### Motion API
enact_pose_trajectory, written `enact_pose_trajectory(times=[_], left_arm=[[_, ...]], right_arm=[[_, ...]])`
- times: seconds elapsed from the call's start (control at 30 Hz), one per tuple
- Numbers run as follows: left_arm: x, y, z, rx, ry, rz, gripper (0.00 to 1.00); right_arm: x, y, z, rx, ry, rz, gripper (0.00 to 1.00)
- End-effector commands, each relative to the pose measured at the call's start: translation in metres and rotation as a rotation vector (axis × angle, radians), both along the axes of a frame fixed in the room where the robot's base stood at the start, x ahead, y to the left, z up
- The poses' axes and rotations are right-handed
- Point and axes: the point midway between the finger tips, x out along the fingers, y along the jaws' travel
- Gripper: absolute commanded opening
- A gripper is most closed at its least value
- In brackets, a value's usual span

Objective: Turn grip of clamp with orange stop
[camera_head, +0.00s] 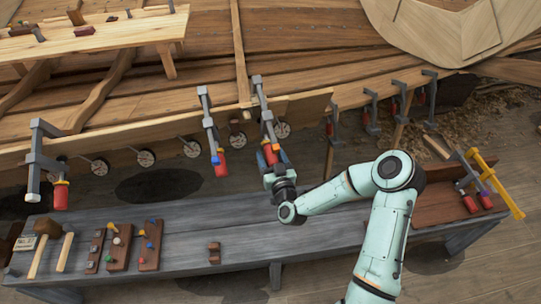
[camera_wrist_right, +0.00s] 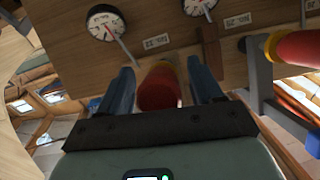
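My right gripper (camera_head: 270,158) is at a grey clamp (camera_head: 263,100) on the hull plank, near the middle of the head view. In the right wrist view its two dark blue fingers (camera_wrist_right: 162,85) stand either side of a red grip (camera_wrist_right: 160,90), with narrow gaps. The neighbouring clamp (camera_head: 208,125) has a red grip (camera_head: 221,168) and a blue part. My left gripper is not in view.
A second red grip (camera_wrist_right: 298,48) with a yellow-orange ring is close on the right in the wrist view. Round dials (camera_wrist_right: 105,24) hang on the plank. A grey bench (camera_head: 185,240) with mallets and small blocks runs below. Another clamp (camera_head: 40,160) hangs at far left.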

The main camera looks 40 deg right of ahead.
Motion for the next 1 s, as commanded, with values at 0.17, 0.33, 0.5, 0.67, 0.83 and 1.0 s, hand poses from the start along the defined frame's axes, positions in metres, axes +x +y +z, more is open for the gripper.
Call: enact_pose_trajectory(times=[0.17, 0.33, 0.5, 0.67, 0.83, 1.0], left_arm=[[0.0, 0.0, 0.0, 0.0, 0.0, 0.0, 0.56], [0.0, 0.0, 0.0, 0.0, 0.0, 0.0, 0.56], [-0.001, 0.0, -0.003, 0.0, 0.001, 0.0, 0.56], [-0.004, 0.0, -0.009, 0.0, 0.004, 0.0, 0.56], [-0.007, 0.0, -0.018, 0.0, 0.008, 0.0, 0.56], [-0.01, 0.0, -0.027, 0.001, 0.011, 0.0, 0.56]], right_arm=[[0.0, 0.0, 0.0, 0.0, 0.0, 0.0, 0.16], [0.0, 0.0, 0.0, 0.002, -0.001, 0.001, 0.14], [0.0, 0.0, 0.0, 0.026, -0.01, 0.011, 0.14], [0.0, 0.0, 0.0, 0.089, -0.037, 0.038, 0.14], [0.0, 0.0, -0.001, 0.198, -0.08, 0.084, 0.14], [0.001, 0.001, -0.001, 0.324, -0.129, 0.137, 0.14]])
